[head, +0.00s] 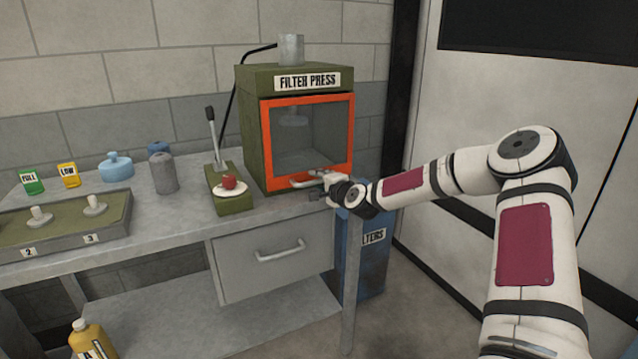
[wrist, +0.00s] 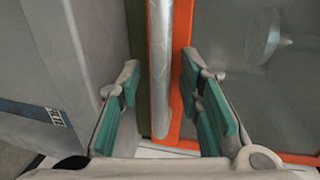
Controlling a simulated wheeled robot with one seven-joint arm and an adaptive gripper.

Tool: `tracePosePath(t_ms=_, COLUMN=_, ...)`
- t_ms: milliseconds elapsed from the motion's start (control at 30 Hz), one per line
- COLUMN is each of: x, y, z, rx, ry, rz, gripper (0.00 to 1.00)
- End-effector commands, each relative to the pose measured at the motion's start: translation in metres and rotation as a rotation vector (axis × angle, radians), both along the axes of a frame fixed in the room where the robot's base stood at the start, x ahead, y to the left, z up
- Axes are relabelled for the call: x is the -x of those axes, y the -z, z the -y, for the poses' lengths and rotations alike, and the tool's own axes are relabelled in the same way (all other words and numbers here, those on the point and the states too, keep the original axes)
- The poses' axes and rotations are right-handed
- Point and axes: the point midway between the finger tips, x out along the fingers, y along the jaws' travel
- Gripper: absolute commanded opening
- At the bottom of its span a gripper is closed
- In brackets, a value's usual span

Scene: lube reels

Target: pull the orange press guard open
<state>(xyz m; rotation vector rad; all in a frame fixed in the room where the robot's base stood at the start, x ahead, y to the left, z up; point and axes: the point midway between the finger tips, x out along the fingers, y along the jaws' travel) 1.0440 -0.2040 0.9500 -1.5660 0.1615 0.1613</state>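The press guard (head: 308,98) is an orange frame with a dark clear pane. It sits flush against the front of the green filter press (head: 252,120) and looks closed. A pale bar handle (head: 303,184) runs along its lower edge. In the wrist view the handle (wrist: 160,70) stands upright in front of the orange frame (wrist: 183,40). My gripper (head: 318,181) is at the handle's right part in the head view. In the wrist view my gripper (wrist: 159,80) is open, with teal-padded fingers on both sides of the handle and gaps visible beside it.
A drawer (head: 262,258) is below, and a blue bin (head: 368,262) stands on the floor at right. Small containers sit farther left.

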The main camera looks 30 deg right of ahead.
Motion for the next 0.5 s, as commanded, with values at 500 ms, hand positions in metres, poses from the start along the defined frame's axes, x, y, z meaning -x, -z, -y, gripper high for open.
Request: tracePosePath(t_ms=500, x=0.0002, y=-0.0001, z=-0.0002, rx=0.000, ry=-0.001, rz=0.000, gripper=0.00)
